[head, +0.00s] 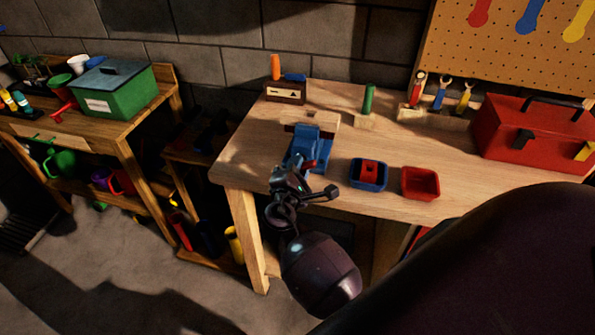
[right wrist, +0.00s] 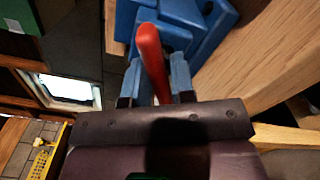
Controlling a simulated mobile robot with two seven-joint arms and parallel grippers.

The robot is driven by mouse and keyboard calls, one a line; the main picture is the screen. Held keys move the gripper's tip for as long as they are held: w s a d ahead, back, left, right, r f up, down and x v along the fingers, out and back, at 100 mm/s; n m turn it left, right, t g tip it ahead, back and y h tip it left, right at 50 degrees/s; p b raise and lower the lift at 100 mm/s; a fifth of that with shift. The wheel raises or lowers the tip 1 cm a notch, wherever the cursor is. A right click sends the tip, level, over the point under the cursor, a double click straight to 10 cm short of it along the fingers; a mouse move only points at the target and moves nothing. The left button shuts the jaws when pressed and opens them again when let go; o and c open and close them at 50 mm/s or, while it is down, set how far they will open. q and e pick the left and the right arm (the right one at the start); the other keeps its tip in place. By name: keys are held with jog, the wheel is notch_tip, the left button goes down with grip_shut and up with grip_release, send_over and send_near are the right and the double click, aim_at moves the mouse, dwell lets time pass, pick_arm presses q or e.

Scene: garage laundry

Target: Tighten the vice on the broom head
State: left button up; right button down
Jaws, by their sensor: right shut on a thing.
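The blue vice (head: 303,143) stands at the left front edge of the wooden workbench. A light wooden piece (head: 325,122) lies at its far side; I cannot tell for sure whether it is the broom head or how tightly it is held. My right gripper (head: 303,174) is at the near side of the vice. In the right wrist view, its two fingers (right wrist: 160,82) are shut on the red vice handle (right wrist: 150,45), which sticks up between them. The blue vice body (right wrist: 180,28) is just beyond. My left gripper is not in view.
A blue bin (head: 369,184) with a red thing inside and a red bin (head: 433,185) stand right of the vice. A red toolbox (head: 500,133) is farther right. A green box (head: 113,92) stands on the left shelf unit. The bench (head: 245,160) has clear wood left of the vice.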

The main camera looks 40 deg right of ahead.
jog(key=shift+f, duration=0.1)
jog(key=c, duration=1.3)
grip_release()
jog(key=shift+a, duration=0.1)
jog(key=shift+o, duration=0.9)
jog(key=shift+s, duration=0.1)
jog(key=b+v, duration=0.1)
jog(key=v, duration=0.9)
jog(key=shift+s+a, duration=0.25)
jog(key=shift+s, duration=0.05)
